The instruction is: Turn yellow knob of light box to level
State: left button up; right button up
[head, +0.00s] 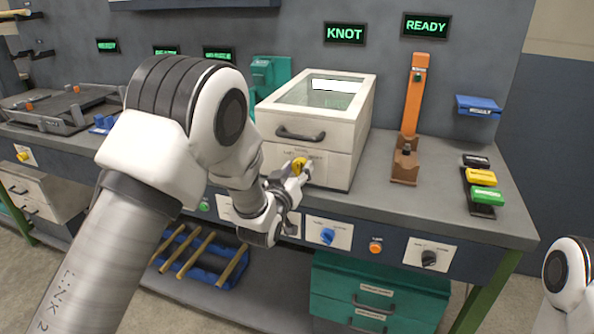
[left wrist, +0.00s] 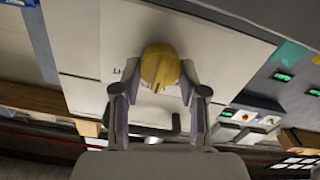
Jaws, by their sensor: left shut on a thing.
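The light box (head: 360,110) is a white box with a clear top window and a dark handle, standing on the bench. Its yellow knob (head: 299,164) sits on the lower front panel. My left gripper (head: 301,172) is at the knob and shut on it. In the left wrist view the yellow knob (left wrist: 160,68) is between the two fingertips of my left gripper (left wrist: 160,84). The marks around the knob are partly hidden and too small to read. My right gripper is not in view; only a part of my right arm shows at the lower right edge.
An orange post (head: 413,95) on a brown base stands right of the box. A dark tray (head: 483,200) with yellow and green blocks lies at the bench's right. Blue knob (head: 327,235) and black knob (head: 429,258) are on the bench front. Signs read KNOT and READY.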

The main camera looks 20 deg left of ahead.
pick_arm(q)
jog(key=o, duration=1.1)
jog(key=shift+o, duration=0.2)
jog(key=s, duration=1.2)
jog(key=shift+a, duration=0.2)
